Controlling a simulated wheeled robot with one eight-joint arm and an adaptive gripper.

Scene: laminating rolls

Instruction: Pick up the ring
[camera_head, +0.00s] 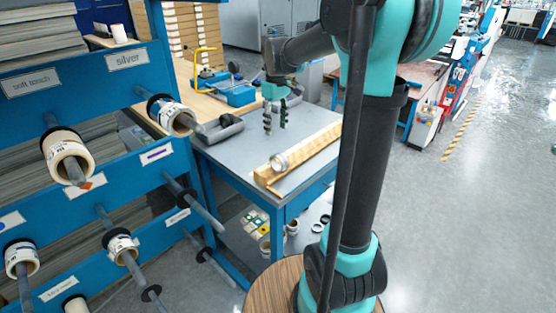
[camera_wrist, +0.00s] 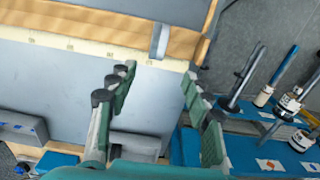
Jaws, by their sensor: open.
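The ring (camera_head: 279,162) is a light grey band at the near left end of a long wooden beam on the grey work table. In the wrist view the ring (camera_wrist: 159,40) shows side-on as a narrow grey band against the beam, beyond my fingertips. My gripper (camera_head: 275,127) hangs fingers-down over the table, behind the ring in the head view and apart from it. In the wrist view my gripper (camera_wrist: 155,82) has its two teal fingers spread, with nothing between them.
The wooden beam (camera_head: 318,150) lies along the right edge of the grey table (camera_head: 222,158). A grey tray (camera_head: 218,130) sits at the table's left. A blue rack (camera_head: 100,72) with rolls on protruding rods stands at the left. Open floor (camera_head: 475,210) lies at the right.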

